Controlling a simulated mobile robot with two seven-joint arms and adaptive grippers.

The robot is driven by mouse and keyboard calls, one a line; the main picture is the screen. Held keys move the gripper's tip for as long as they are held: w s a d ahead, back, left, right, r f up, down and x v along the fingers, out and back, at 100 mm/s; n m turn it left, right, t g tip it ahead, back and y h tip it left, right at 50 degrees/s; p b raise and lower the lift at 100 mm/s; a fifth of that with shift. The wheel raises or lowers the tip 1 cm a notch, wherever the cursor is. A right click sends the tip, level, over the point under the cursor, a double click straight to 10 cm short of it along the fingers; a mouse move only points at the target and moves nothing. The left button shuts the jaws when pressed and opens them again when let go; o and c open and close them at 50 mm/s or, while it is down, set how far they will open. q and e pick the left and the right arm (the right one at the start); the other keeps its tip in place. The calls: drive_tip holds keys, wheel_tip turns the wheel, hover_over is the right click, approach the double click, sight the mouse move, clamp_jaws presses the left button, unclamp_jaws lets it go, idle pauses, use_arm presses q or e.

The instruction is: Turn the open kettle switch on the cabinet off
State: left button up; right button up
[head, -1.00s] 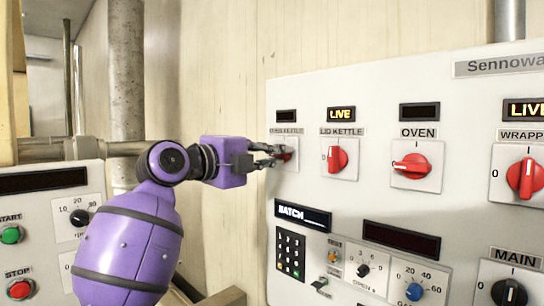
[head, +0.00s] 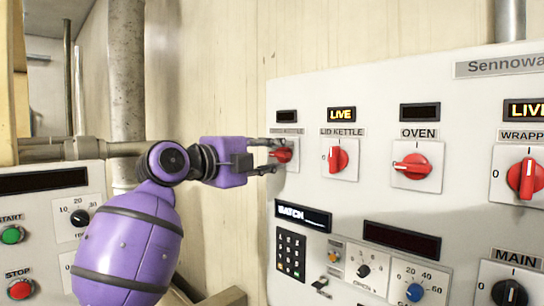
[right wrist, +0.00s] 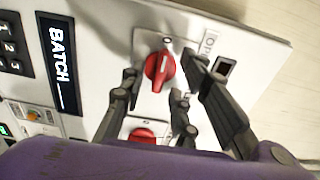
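The open kettle switch is a red rotary knob (head: 285,155) on a white plate, leftmost in the cabinet's row of switches. Its label is partly hidden in the head view, and the small display (head: 286,116) above it is dark. In the right wrist view the knob (right wrist: 159,68) lies with its raised grip toward the 0 mark. My right gripper (head: 275,155) is open at this knob, with its fingers spread apart on either side of it. In the right wrist view daylight shows between the fingers and the knob. My left gripper is not in view.
To the right are the lid kettle switch (head: 338,157) under a lit LIVE display, the oven switch (head: 411,168) under a dark one, and the wrapper switch (head: 526,176) under LIVE. A keypad (head: 291,255) sits below. Another panel with buttons (head: 12,235) stands at left.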

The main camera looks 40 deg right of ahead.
drive_tip(key=s+a, duration=0.1)
drive_tip(key=a, duration=1.1)
idle(0.4)
